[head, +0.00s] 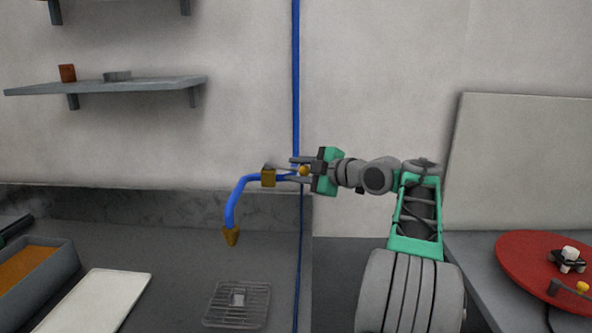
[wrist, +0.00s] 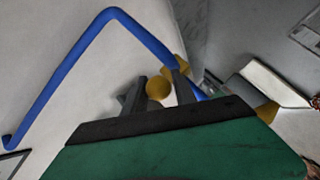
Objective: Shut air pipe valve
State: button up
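A blue air pipe (head: 296,90) runs down the back wall. A side branch carries a brass valve block (head: 268,177) and curves down to a brass nozzle (head: 231,236) over the bench. A thin grey lever seems to run from the valve block along the branch to a round brass knob (head: 303,171). My gripper (head: 298,170) is at the pipe, pointing left, with its two fingers apart above and below the knob. In the wrist view the knob (wrist: 158,88) sits between the fingers; whether either touches it is unclear.
A wire rack (head: 237,305) lies on the grey bench below the nozzle. A pale board (head: 103,302) and a grey bin (head: 37,285) are at the left. A shelf (head: 110,86) hangs above. A red disc (head: 530,262) is on the right counter.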

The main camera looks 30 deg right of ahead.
grip_shut()
dwell(1.4)
